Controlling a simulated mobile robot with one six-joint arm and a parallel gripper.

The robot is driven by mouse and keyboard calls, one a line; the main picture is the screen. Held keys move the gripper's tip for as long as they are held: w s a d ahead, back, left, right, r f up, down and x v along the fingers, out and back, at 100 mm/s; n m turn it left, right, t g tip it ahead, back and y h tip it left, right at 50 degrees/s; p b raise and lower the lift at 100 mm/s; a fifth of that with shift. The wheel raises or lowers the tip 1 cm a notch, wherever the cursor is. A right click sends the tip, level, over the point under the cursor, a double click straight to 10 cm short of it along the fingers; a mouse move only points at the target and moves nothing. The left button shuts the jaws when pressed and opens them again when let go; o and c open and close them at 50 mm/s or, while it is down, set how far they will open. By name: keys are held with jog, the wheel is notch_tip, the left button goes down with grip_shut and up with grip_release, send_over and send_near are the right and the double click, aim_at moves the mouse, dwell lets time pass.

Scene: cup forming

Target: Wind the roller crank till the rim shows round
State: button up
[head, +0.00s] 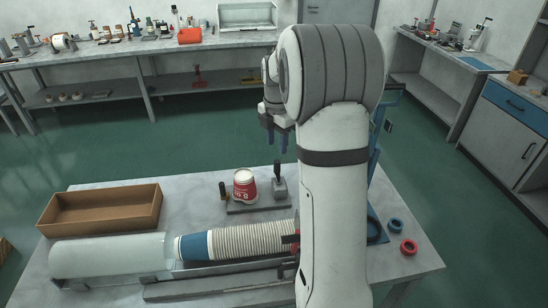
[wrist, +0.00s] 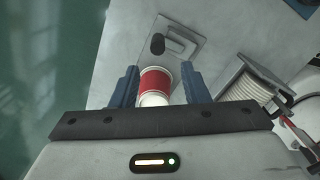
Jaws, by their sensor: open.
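A red and white paper cup (head: 244,184) stands on a small grey forming stand (head: 262,207) on the table. A dark upright handle (head: 222,190), which looks like the crank grip, rises at the stand's left end. A grey block with a dark knob (head: 280,186) stands at its right end. My gripper (head: 277,138) is open and empty, above and beyond the stand. In the wrist view, its blue fingers (wrist: 159,88) flank the red cup (wrist: 160,82) from above, and the dark handle (wrist: 157,45) shows ahead. The cup's rim is not clear.
A long stack of cups (head: 240,241) lies in a holder at the table's front, beside a clear tube (head: 110,256). A brown tray (head: 102,208) is at the left. Blue and red rings (head: 408,246) lie at the right. My arm hides part of the table.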

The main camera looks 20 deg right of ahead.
aim_at(278, 162)
jog(key=shift+w+d+f+n, duration=0.25)
jog(key=shift+w+f+n, duration=0.05)
jog(key=shift+f, duration=0.2)
notch_tip(278, 162, down, 7)
jog(key=shift+s+f+p, duration=0.1)
jog(key=shift+f+p, duration=0.05)
jog(key=shift+p, duration=0.65)
